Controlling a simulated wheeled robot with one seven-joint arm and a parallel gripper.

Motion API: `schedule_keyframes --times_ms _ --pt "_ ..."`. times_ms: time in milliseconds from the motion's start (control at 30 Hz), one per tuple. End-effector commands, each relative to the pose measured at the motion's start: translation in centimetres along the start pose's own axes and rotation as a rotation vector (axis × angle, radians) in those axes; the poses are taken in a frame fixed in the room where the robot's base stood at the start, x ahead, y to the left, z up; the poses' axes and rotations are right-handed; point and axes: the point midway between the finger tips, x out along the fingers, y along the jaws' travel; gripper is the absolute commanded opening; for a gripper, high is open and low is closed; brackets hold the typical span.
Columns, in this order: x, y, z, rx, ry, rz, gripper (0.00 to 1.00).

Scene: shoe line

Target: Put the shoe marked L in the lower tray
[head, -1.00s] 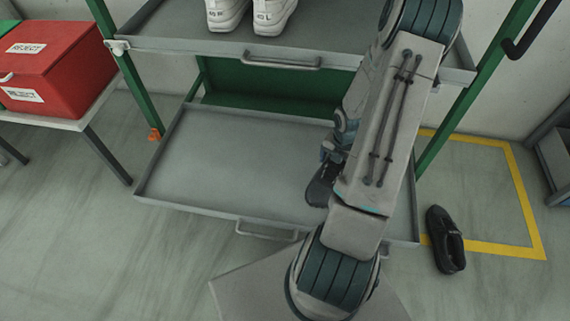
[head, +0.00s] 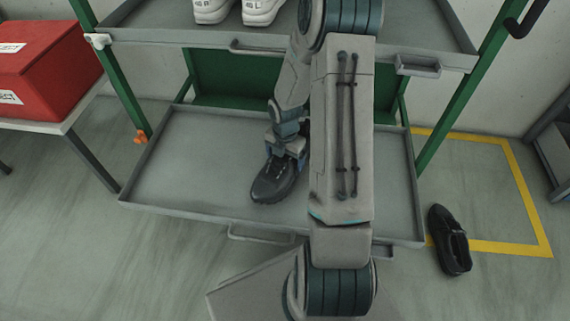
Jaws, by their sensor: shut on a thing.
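My gripper (head: 287,152) is shut on a black shoe (head: 270,184) and reaches down over the lower tray (head: 185,165). The shoe's toe points to the lower left, and it is over the tray's middle. I cannot tell whether its sole touches the tray. No letter can be read on it. My arm hides part of the tray's right side. Another black shoe (head: 450,241) lies on the floor to the right of the rack, its letter also unreadable.
A pair of white shoes (head: 238,10) stands on the upper tray (head: 160,36). A red reject box (head: 50,75) is on a table at the left. Yellow tape (head: 520,190) marks the floor at right. The lower tray's left part is clear.

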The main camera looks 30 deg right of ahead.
Motion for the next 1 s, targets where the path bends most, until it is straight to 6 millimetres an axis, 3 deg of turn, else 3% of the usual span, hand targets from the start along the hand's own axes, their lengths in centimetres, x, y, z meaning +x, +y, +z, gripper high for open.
schedule_keyframes --times_ms 33,100,500,533,567,833,1000 --pt "1.3 0.1 0.0 -0.001 -0.001 0.001 0.52" --pt "1.9 0.1 0.0 -0.001 -0.001 0.000 0.52" --pt "2.2 0.0 0.0 -0.001 -0.001 0.001 0.52" --pt "2.2 0.0 0.0 0.000 0.000 0.000 0.93" --pt "2.1 0.0 0.0 0.000 0.000 0.000 1.00" --pt "2.0 0.0 0.0 -0.001 -0.001 0.001 1.00" --pt "0.5 0.0 0.1 0.000 -0.002 0.002 1.00"
